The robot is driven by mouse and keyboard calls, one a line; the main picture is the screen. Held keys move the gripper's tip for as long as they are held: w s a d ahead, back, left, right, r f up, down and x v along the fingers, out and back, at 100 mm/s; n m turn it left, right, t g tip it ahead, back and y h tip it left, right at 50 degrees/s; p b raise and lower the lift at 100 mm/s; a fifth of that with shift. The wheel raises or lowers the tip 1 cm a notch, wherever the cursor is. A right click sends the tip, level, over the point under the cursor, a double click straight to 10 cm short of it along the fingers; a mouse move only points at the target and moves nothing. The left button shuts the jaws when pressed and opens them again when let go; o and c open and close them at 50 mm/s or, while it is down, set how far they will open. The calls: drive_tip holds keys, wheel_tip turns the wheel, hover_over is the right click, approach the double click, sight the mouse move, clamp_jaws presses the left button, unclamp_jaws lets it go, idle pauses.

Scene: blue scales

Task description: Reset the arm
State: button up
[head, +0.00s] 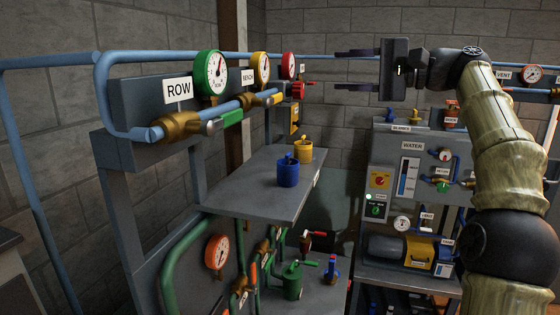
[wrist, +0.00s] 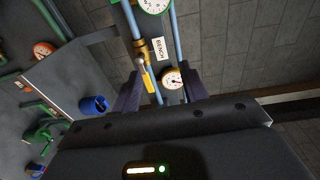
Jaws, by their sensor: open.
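My gripper (head: 337,69) is held high at the upper middle of the head view, pointing left, with its two dark fingers apart and nothing between them. My arm comes down from it along the right side. In the wrist view my gripper (wrist: 161,85) also shows open. Between and beyond its fingers are the BENCH label (wrist: 158,49), a yellow-handled valve (wrist: 148,78) and a white-faced gauge (wrist: 172,78). These appear farther off, and I see no contact.
A grey shelf (head: 252,205) holds a blue pot (head: 288,173) and a yellow pot (head: 304,152). Left are a green gauge (head: 211,74), yellow gauge (head: 261,69), red gauge (head: 289,65) and blue pipes. The WATER panel (head: 410,165) stands right, below my gripper.

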drive_tip(key=w+a+f+m+h, duration=0.2)
drive_tip(key=w+a+f+h, duration=0.25)
drive_tip(key=f, duration=0.65)
drive_tip(key=s+f+h, duration=0.3)
drive_tip(key=f+h, duration=0.3)
drive_tip(key=f, duration=1.6)
drive_tip(key=s+d+f+n+g+h, duration=0.2)
drive_tip(key=s+d+f+n+h, duration=0.1)
drive_tip(key=s+f, duration=0.85)
drive_tip(key=s+d+f+n+g+h, duration=0.1)
drive_tip(key=s+d+f+n+h, duration=0.2)
drive_tip(key=s+f, duration=0.9)
wheel_tip(320, 180, down, 12)
drive_tip(key=b, duration=1.4)
drive_tip(key=shift+s+d+r, duration=0.15)
drive_tip(key=shift+s+d, duration=0.05)
drive_tip(key=shift+s, duration=0.2)
